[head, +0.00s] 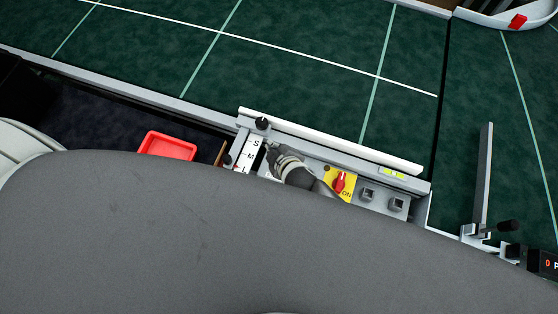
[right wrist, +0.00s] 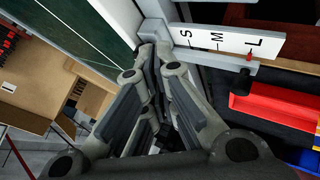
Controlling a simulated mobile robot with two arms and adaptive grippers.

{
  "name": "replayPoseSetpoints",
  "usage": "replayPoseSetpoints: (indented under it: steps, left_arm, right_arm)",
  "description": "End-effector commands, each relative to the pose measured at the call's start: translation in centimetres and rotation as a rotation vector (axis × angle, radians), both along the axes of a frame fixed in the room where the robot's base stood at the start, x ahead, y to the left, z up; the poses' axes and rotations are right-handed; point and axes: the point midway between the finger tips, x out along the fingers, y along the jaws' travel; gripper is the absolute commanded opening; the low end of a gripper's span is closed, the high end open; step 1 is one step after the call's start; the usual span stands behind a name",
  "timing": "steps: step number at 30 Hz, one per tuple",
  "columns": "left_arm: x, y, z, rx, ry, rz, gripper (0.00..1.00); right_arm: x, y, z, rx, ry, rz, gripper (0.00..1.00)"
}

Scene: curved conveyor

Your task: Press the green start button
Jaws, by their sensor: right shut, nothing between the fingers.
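No green button shows in either view; my right gripper covers part of the control panel. The grey control panel (head: 415,188) runs along the edge of the green conveyor, with a red rotary switch (head: 339,182) on a yellow plate marked ON and two dark square buttons (head: 367,193) to its right. My right gripper (head: 272,152) is over the panel's left part, between the S/M scale and the yellow plate. In the right wrist view its fingers (right wrist: 150,52) are together and empty. Whether they touch the panel cannot be told. My left gripper is not in view.
The white size scale (right wrist: 230,43) with S, M and L has a red pointer. A red tray (head: 167,146) lies left of the panel. A grey upright plate (head: 484,175) stands at the right. The green conveyor surface (head: 290,75) beyond is clear.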

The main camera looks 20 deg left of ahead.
Motion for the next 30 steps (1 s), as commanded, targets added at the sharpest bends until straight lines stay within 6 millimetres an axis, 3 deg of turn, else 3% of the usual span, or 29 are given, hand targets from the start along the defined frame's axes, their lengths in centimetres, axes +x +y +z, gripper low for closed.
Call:
replayPoseSetpoints:
  steps: [11, 30]
  left_arm:
    - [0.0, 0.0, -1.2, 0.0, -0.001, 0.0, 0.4]
    - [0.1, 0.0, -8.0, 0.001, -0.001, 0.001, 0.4]
  right_arm:
    - [0.0, 0.0, -1.2, 0.0, 0.001, -0.002, 0.0]
    - [-0.1, 0.0, -8.2, 0.001, 0.002, -0.002, 0.0]
